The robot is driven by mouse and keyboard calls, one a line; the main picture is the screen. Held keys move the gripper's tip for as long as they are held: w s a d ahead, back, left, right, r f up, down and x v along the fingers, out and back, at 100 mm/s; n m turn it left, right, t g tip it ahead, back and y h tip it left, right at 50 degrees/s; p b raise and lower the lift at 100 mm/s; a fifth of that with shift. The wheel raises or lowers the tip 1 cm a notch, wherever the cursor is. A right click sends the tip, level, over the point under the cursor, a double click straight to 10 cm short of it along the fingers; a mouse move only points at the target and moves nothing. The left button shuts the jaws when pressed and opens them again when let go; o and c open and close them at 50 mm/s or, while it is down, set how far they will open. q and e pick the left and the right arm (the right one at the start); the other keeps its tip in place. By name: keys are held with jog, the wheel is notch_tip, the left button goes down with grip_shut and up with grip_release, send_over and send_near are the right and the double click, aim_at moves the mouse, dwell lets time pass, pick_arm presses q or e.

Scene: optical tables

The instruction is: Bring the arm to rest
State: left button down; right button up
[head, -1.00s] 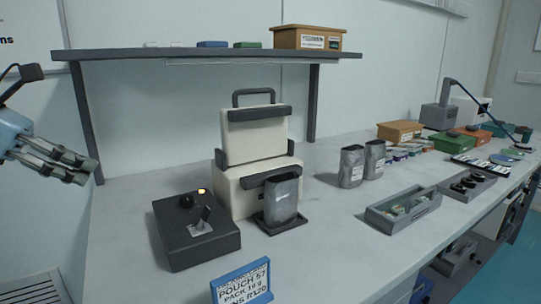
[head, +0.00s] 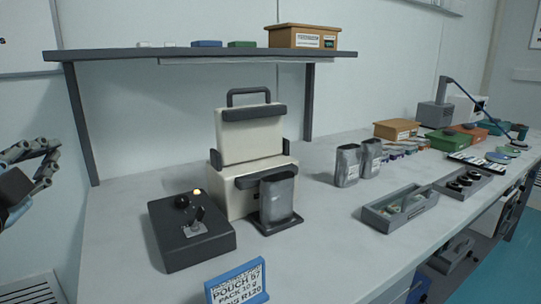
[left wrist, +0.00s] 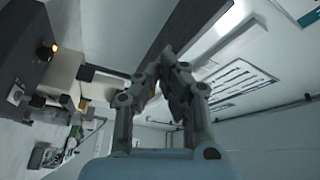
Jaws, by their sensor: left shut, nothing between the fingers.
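My left gripper (head: 50,160) is at the far left edge of the head view, beside the bench and clear of it. It is empty. In the left wrist view its fingers (left wrist: 165,62) come together at the tips, with nothing between them. Most of my left arm is outside the head view. My right gripper is not in view.
A dark control box (head: 190,245) with a lit lamp stands at the bench's left. Behind it is a cream sealing machine (head: 235,185) with a grey pouch (head: 277,197) at its front. A shelf (head: 200,53) spans above. A blue sign (head: 238,282) stands at the front edge.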

pick_arm(q)
jog(key=s+f+n+g+y, duration=0.1)
jog(key=s+f+n+g, duration=0.9)
jog(key=f, duration=0.6)
jog(key=s+d+f+g+h, duration=0.1)
jog(key=s+d+f+g, duration=0.2)
jog(key=s, duration=0.5)
jog(key=s+d+f+g+h, duration=0.2)
jog(key=s+d+f, duration=0.15)
jog(key=s, duration=0.35)
notch_tip(320, 180, down, 26)
jog(key=s+a+n+g+b, duration=0.1)
jog(key=a+g, duration=0.1)
jog(key=a, duration=0.1)
jog(key=s+f+g+b, duration=0.1)
jog(key=s+f+b, duration=0.1)
jog(key=s+f, duration=1.7)
jog(key=a+r+p, duration=0.3)
jog(key=r+p, duration=0.6)
jog(key=shift+w+n, duration=0.4)
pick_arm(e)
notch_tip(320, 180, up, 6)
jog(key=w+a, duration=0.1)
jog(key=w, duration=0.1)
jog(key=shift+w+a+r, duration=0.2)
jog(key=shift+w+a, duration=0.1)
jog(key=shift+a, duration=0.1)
